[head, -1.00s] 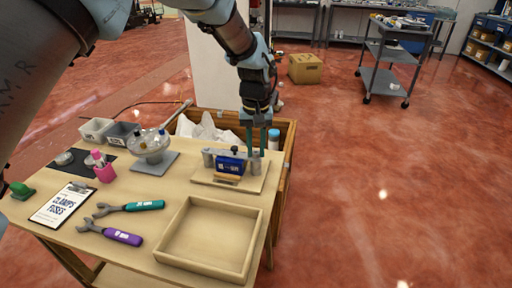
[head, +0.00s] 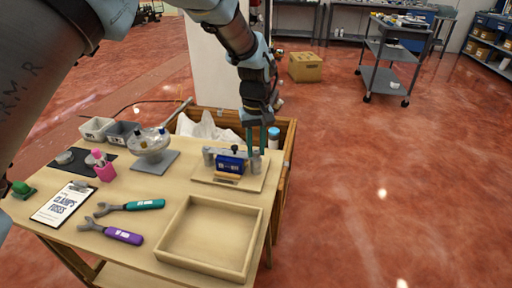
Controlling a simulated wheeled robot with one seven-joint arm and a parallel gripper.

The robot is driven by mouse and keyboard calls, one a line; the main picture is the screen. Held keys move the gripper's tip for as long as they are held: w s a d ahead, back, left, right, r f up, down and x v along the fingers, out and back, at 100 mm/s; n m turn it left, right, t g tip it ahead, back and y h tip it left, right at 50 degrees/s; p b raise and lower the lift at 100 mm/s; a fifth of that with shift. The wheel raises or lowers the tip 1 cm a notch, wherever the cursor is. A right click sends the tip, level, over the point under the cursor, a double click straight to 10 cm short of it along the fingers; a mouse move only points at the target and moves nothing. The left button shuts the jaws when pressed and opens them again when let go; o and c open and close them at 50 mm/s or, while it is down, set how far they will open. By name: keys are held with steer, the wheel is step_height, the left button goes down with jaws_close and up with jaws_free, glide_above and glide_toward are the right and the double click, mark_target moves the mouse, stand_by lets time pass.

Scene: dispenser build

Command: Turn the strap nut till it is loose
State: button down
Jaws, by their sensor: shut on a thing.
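A blue block (head: 229,164) stands on a pale wooden board (head: 207,179) at the back right of the bench. A grey strap fixture runs behind and over it, with a grey post (head: 209,156) at the left and a black knob (head: 235,149) near the middle. My gripper (head: 256,152) points down at the right end of the strap, its green fingers shut on the strap nut there. The nut itself is too small and hidden between the fingers to see clearly.
An empty wooden tray (head: 163,253) lies in front of the board. A wooden crate (head: 287,150) stands behind.

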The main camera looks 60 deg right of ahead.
mark_target(256, 152)
steer(key=c, duration=0.7)
jaws_free()
steer(key=shift+r, duration=0.15)
step_height(256, 152, up, 11)
steer(key=shift+f+b, duration=0.2)
steer(key=shift+b, duration=0.7)
